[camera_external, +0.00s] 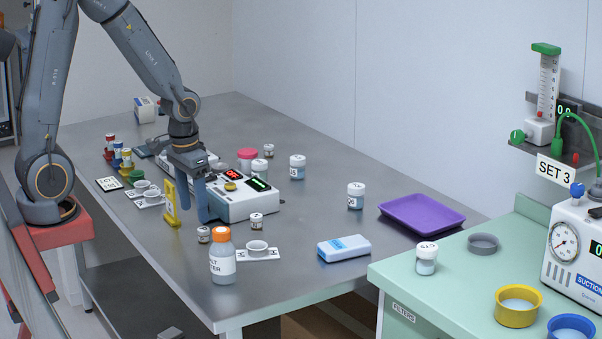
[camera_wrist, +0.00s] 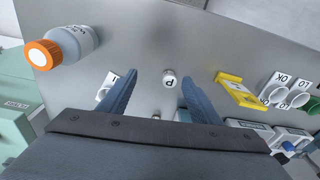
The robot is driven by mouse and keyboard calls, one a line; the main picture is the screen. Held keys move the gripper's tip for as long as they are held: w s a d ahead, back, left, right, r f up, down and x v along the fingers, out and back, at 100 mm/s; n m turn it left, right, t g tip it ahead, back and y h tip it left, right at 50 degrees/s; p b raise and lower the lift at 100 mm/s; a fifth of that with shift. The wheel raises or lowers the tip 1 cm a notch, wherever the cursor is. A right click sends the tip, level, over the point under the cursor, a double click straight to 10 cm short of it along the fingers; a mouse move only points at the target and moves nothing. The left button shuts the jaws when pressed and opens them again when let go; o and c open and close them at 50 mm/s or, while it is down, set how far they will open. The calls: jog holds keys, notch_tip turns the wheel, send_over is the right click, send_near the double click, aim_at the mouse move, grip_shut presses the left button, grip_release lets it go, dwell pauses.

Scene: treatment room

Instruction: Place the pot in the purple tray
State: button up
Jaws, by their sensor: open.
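The purple tray (camera_external: 421,213) lies empty at the right end of the steel table. A small white pot (camera_external: 203,234) with a brownish lid stands upright near the table's front edge; it appears to be the pot marked P in the wrist view (camera_wrist: 169,80). My gripper (camera_external: 207,215) is open and points down just above and behind this pot. In the wrist view the pot shows between the fingertips (camera_wrist: 162,74), nearer the right one, with nothing gripped. A similar small pot (camera_external: 256,220) stands to its right. The tray is out of the wrist view.
An orange-capped bottle (camera_external: 222,258), a white cup on a labelled plate (camera_external: 258,252) and a blue-white box (camera_external: 343,248) stand nearby. A yellow stand (camera_external: 171,203) and a display device (camera_external: 245,199) are close to my gripper. A lidded jar (camera_external: 355,196) stands left of the tray.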

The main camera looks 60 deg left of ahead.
aim_at(259, 162)
jog(key=w+a+n, duration=0.1)
jog(key=w+a, duration=0.3)
jog(key=w, duration=0.3)
jog(key=w+a+n+y, duration=0.1)
jog(key=w+a+n, duration=0.1)
jog(key=w+a, duration=0.2)
jog(key=w+a+r+n+t, duration=0.1)
jog(key=w+a, duration=0.4)
jog(key=w, duration=0.4)
jog(key=shift+w+n, duration=0.3)
jog(key=shift+w, duration=0.1)
jog(key=w+a+n+t+y, duration=0.15)
jog(key=w+a+n, duration=0.25)
jog(key=w+a, duration=0.8)
jog(key=shift+y, duration=0.25)
jog(key=shift+s+a+p+x, duration=0.2)
jog(key=shift+p+x, duration=0.45)
jog(key=shift+x, duration=0.75)
jog(key=shift+s+a+p+x, duration=0.25)
jog(key=shift+p+x, duration=0.4)
jog(key=shift+x, duration=0.75)
jog(key=shift+s+a+p+x, duration=0.2)
jog(key=shift+p+x, duration=0.45)
jog(key=shift+x, duration=0.8)
jog(key=c, duration=1.2)
jog(key=shift+r, duration=0.15)
jog(key=shift+c, duration=0.2)
